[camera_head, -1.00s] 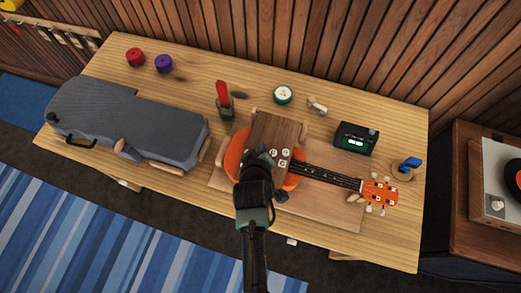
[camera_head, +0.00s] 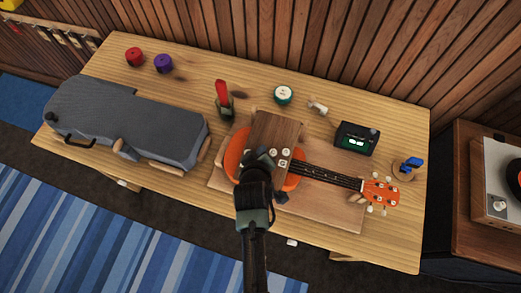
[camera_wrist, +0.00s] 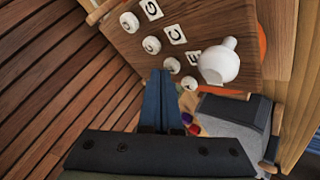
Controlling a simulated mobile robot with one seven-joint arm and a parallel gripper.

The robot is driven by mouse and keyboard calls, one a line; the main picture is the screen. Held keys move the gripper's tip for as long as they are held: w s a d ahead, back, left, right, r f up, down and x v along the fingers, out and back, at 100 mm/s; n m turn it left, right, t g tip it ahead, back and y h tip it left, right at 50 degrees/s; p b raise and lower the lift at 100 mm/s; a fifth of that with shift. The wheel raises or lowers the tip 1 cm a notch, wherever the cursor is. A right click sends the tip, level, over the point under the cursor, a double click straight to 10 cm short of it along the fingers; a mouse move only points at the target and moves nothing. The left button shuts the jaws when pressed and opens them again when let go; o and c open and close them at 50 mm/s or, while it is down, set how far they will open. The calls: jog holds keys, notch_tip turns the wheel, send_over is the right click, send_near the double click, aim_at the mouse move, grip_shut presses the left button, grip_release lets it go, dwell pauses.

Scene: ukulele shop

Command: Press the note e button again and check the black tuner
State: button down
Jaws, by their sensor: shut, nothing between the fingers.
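The wooden button panel (camera_head: 277,128) stands over the body of the orange ukulele (camera_head: 381,193). In the wrist view it carries a row of round white buttons with square letter labels. The note e button (camera_wrist: 171,65) is third in the row, beside a label that looks like E (camera_wrist: 193,57). My gripper (camera_wrist: 160,72) is shut and empty, its tips right at this button; I cannot tell whether they touch it. In the head view my gripper (camera_head: 268,155) covers part of the panel. The black tuner (camera_head: 356,139) stands at the right, its small display lit green, too small to read.
A white rounded knob (camera_wrist: 219,60) is close beside the buttons in the wrist view. A grey case (camera_head: 130,122) fills the table's left. A red-handled tool (camera_head: 222,95), a round white-topped tin (camera_head: 283,95) and red (camera_head: 135,57) and purple (camera_head: 163,63) pieces stand behind.

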jog(key=shift+f, duration=0.4)
dwell(0.4)
jog(key=shift+r+p, duration=0.7)
jog(key=shift+r, duration=0.25)
notch_tip(320, 180, up, 5)
jog(key=p, duration=0.4)
jog(key=shift+p, duration=0.3)
dwell(0.6)
